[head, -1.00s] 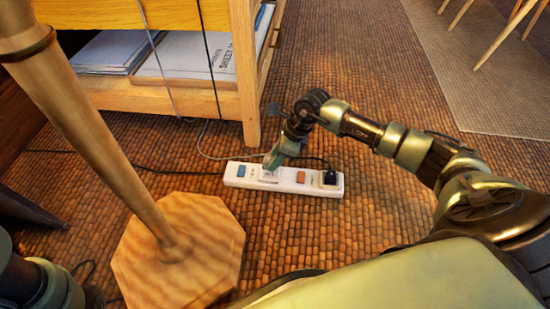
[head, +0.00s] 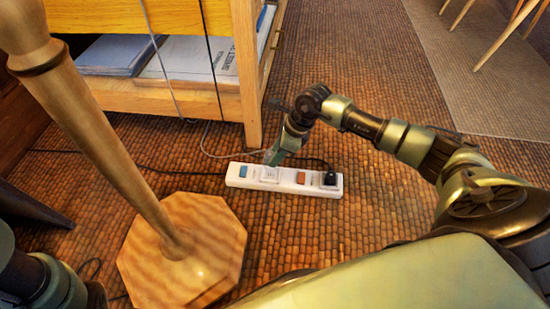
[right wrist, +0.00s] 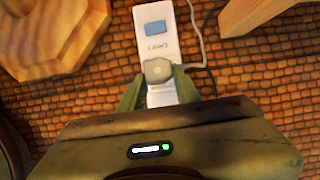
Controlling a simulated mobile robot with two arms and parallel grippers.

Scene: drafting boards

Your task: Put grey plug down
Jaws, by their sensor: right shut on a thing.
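The grey plug (right wrist: 157,69) shows in the right wrist view between the two green fingers of my right gripper (right wrist: 157,85), which is shut on it. The plug is over the white power strip (right wrist: 153,13); I cannot tell whether it is seated in a socket or held just above it. In the head view my right gripper (head: 271,157) reaches down to the left half of the power strip (head: 284,187), and the plug is too small to make out there. My left gripper is not in view.
A black plug (head: 330,178) sits at the strip's right end. A wooden stand with an octagonal base (head: 205,285) is close on the left. A wooden shelf (head: 180,98) with papers stands behind, with cords hanging down. Woven floor (head: 340,80) is free to the right.

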